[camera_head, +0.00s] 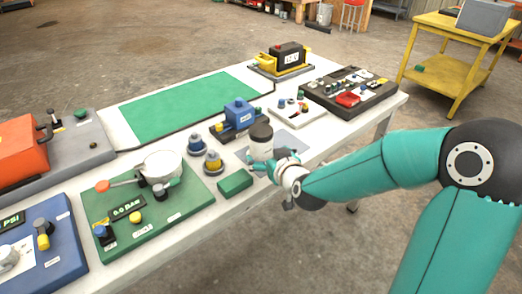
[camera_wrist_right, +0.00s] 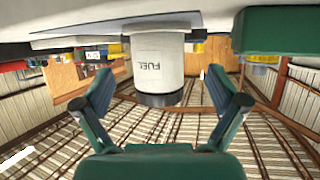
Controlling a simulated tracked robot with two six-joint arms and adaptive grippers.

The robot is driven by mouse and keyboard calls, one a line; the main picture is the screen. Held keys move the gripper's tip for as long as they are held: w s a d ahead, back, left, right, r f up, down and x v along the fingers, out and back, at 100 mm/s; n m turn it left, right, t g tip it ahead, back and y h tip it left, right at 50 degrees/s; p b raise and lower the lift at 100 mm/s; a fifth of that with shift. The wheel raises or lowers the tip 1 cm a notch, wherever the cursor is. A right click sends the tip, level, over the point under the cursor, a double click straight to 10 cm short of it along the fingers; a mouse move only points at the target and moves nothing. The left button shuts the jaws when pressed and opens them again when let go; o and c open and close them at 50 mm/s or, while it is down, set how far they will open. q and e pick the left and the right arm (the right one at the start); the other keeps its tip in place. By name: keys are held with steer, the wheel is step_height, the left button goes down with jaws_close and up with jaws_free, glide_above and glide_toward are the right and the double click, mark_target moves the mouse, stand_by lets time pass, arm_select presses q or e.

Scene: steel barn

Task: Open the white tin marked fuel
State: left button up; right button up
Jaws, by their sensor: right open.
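The white tin (camera_head: 262,150) stands upright on the bench with its black lid (camera_head: 261,131) on. In the right wrist view the picture is upside down: the tin (camera_wrist_right: 158,58) hangs from the top with the word FUEL facing me, and its black lid (camera_wrist_right: 158,99) is at the bottom. My right gripper (camera_head: 280,160) is low at the near side of the tin. In the wrist view its two green fingers (camera_wrist_right: 160,78) are spread wide, one on each side of the tin, with visible gaps. I cannot tell how deep they reach. My left gripper is not in view.
A green block (camera_head: 235,182) lies close left of the gripper. Two round knobs (camera_head: 212,161) and a blue device (camera_head: 238,117) stand left of and behind the tin. A grey mat (camera_head: 291,143) lies around the tin. A white plate with buttons (camera_head: 297,111) is behind it.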

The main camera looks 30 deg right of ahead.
mark_target(261, 148)
steer(key=shift+p+x, duration=0.3)
steer(key=shift+x, duration=3.1)
steer(key=shift+d, duration=0.15)
steer(key=shift+r, duration=0.15)
steer(key=c, duration=1.6)
